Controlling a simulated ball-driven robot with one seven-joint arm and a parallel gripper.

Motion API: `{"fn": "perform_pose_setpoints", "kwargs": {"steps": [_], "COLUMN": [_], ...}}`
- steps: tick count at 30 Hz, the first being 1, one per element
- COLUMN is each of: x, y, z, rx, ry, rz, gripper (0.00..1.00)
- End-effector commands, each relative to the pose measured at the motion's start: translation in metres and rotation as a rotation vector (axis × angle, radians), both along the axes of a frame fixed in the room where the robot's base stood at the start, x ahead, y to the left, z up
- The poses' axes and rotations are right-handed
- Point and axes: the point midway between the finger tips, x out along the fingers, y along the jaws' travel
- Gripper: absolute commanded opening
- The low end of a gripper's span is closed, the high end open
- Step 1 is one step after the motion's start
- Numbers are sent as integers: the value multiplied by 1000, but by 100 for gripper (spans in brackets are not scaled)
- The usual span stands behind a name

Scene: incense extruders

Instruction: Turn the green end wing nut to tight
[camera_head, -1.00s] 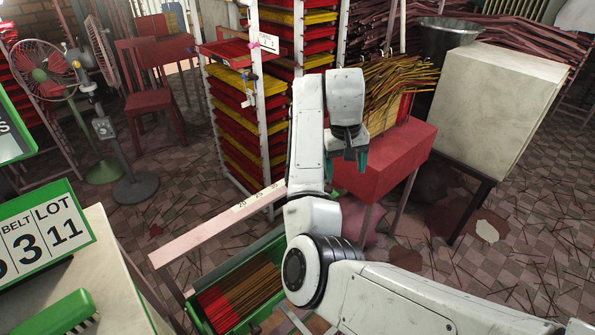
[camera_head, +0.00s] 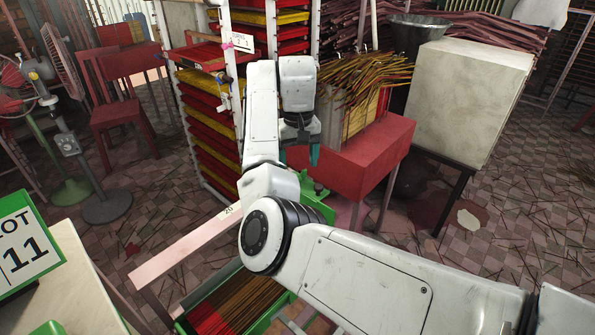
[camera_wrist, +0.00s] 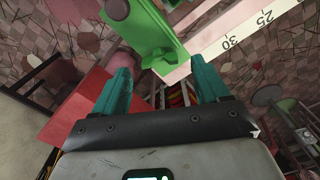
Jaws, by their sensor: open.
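My gripper (camera_head: 299,156) points down beside the left end of the red table; its teal fingers are apart with nothing between them. The wrist view shows the open fingers (camera_wrist: 163,80) from behind. Beyond their tips is a green metal part (camera_wrist: 156,32) at the top, close to the end of the marked pale beam (camera_wrist: 228,34). In the head view a green part (camera_head: 314,190) shows just below the gripper, partly behind my arm.
The red table (camera_head: 352,165) stands close to the right of my gripper, with incense bundles (camera_head: 365,80) on it. A rack of red and yellow trays (camera_head: 208,120) stands to the left. A green-edged tray of sticks (camera_head: 237,304) lies below. A pale cabinet (camera_head: 467,100) is at right.

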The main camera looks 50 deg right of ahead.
Motion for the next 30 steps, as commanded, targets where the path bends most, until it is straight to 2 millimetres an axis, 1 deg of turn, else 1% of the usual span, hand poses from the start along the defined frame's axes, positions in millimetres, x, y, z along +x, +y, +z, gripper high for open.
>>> {"fn": "perform_pose_setpoints", "kwargs": {"steps": [1, 3, 6, 10, 17, 20, 30], "x": [0, 0, 0, 0, 0, 0, 0], "y": [1, 0, 0, 0, 0, 0, 0], "z": [-8, -16, -24, -29, -29, -29, -29], "rx": [1, 0, 0, 0, 0, 0, 0], "ry": [2, 1, 1, 0, 0, 0, 0], "rz": [1, 1, 0, 0, 0, 0, 0], "gripper": [74, 74, 74, 74, 74, 67, 34]}}
